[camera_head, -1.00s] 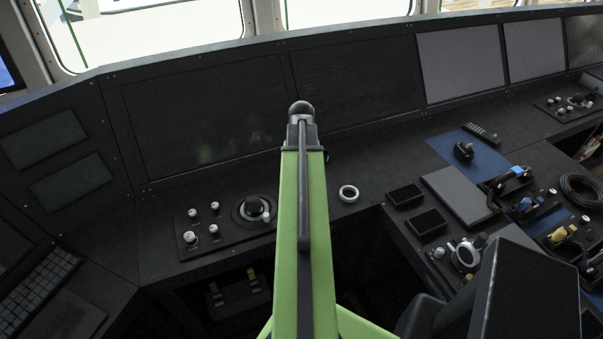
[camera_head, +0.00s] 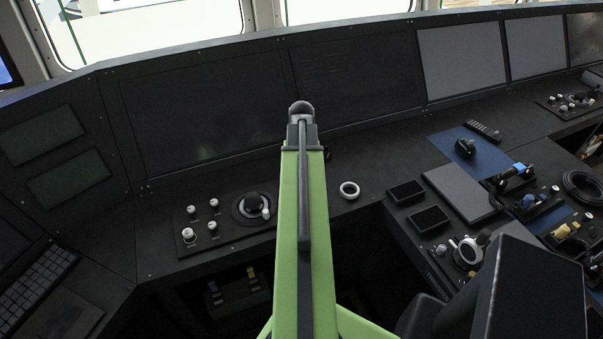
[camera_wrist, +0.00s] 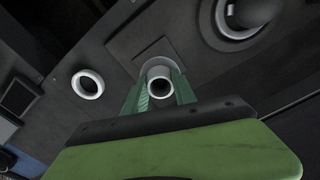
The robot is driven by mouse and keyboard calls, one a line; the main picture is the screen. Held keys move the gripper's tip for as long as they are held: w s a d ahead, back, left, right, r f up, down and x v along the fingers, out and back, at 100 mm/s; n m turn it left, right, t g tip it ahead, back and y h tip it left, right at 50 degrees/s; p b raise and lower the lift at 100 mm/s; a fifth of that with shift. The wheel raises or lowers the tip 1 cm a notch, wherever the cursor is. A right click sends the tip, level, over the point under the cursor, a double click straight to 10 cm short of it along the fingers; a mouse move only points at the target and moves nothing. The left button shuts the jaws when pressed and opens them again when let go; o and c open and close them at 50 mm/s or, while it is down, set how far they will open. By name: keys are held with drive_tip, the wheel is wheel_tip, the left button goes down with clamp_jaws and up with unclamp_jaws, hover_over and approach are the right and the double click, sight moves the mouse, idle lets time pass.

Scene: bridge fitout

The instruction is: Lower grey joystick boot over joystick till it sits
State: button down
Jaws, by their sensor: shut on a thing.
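My gripper (camera_wrist: 160,92) shows in the wrist view, its green fingers shut on the sides of a light grey, tube-like piece, the grey joystick boot (camera_wrist: 158,65). The boot has a round opening with a dark inside. It stands over a dark square plate (camera_wrist: 146,54) on the console; I cannot tell whether it touches the plate. No joystick shows clearly under or inside the boot. In the head view my green arm hides the gripper, the boot and the spot beneath.
A loose white ring (camera_head: 349,190) lies on the console right of my arm; it also shows in the wrist view (camera_wrist: 87,84). A round lever dial (camera_head: 250,208) and white knobs (camera_head: 189,235) are on the left. Black trays (camera_head: 406,191) stand further right.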

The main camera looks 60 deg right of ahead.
drive_tip(key=shift+f, duration=0.1)
drive_tip(key=shift+f+b, duration=1.5)
drive_tip(key=shift+b, duration=0.1)
drive_tip(key=shift+f+b, duration=1.75)
drive_tip(key=shift+r, duration=0.1)
drive_tip(key=c, duration=0.9)
unclamp_jaws()
